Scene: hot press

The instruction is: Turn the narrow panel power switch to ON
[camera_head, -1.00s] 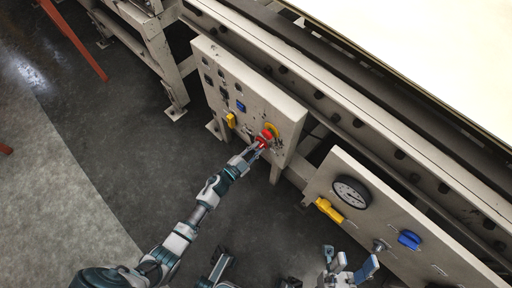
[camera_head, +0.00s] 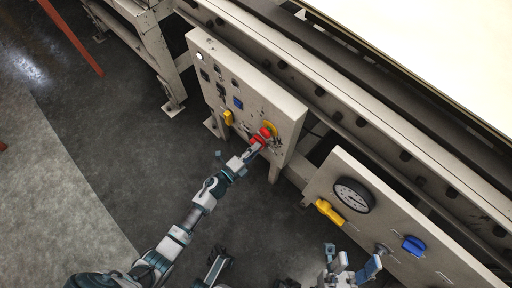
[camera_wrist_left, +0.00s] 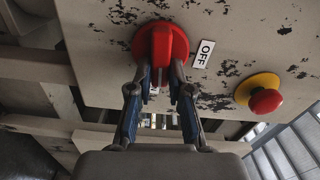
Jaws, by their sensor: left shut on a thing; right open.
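The narrow panel (camera_head: 243,84) stands at upper centre in the head view. In the left wrist view its power switch (camera_wrist_left: 161,42) is a red rotary knob with a raised handle, upright in that picture. A white OFF label (camera_wrist_left: 203,54) sits just right of the knob. My left gripper (camera_wrist_left: 160,84) is shut on the lower end of the handle, one finger on each side. In the head view, my left gripper (camera_head: 256,147) reaches the panel's lower right part, partly covering the switch. My right gripper (camera_head: 349,262) is open and empty at the lower right.
A red button on a yellow base (camera_wrist_left: 265,98) is close to the right of the switch. The narrow panel also carries a yellow handle (camera_head: 228,117), a blue switch (camera_head: 238,103) and a white lamp (camera_head: 199,56). A wider panel with a gauge (camera_head: 354,195) stands right.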

